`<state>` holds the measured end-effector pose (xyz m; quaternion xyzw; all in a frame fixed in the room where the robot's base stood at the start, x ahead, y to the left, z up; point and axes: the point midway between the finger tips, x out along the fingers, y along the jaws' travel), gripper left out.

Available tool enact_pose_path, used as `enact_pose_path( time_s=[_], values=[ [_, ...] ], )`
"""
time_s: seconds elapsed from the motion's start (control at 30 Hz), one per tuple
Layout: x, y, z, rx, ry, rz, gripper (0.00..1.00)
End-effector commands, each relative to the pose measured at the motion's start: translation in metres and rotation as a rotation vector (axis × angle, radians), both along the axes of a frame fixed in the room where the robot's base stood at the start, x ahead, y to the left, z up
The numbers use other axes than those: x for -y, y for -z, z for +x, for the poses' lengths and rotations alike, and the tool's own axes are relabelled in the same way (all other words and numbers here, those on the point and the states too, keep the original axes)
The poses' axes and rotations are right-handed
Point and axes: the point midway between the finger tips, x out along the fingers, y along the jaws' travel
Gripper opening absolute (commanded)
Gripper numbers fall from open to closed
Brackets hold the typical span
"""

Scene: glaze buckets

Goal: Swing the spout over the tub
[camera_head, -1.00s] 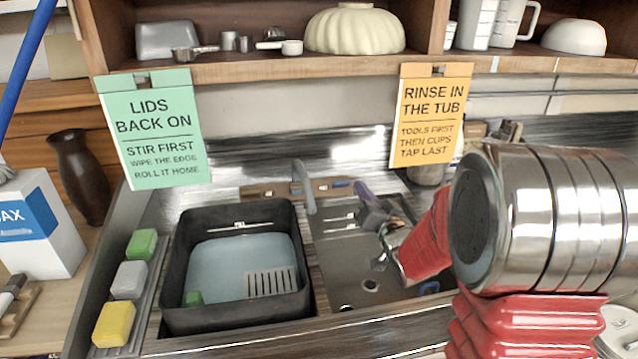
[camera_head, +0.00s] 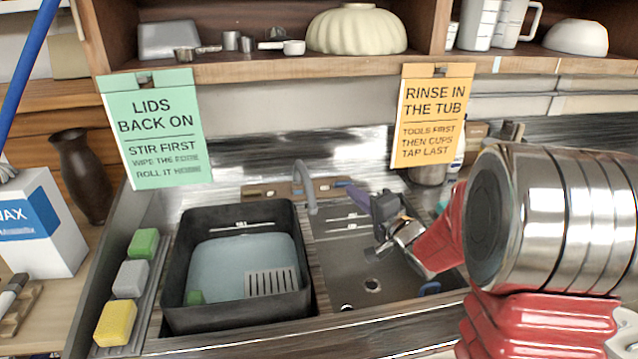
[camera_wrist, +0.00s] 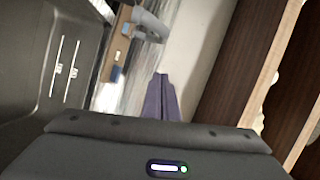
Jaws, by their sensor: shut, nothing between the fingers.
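The grey curved spout (camera_head: 305,188) rises at the back of the sink, its end over the strip between the black tub (camera_head: 172,290) and the bare basin to the right. The tub stands at the left and holds pale blue water. My gripper (camera_head: 350,188) is shut and empty, its purple fingers pointing left towards the spout from its right side, with a gap between them. In the wrist view my gripper (camera_wrist: 160,76) shows its purple fingers together, and the spout (camera_wrist: 150,25) lies beyond their tips near the top edge.
The steel basin (camera_head: 345,270) below my gripper is open. A wooden strip (camera_head: 262,190) runs behind the spout. An orange sign (camera_head: 432,115) and a green sign (camera_head: 155,130) hang from the shelf above. Green, grey and yellow sponges (camera_head: 116,322) line the left edge.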

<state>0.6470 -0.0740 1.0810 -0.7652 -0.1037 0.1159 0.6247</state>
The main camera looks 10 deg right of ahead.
Motion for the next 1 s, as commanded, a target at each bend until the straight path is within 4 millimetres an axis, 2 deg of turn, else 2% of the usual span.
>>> enact_pose_path(
  time_s=[0.47,0.67,1.0],
  values=[
    [-0.002,0.001,0.005,-0.002,0.000,0.005,0.00],
    [-0.009,0.002,0.025,-0.002,-0.002,0.004,0.00],
    [-0.024,0.004,0.073,-0.002,-0.002,0.004,0.00]
  ],
)
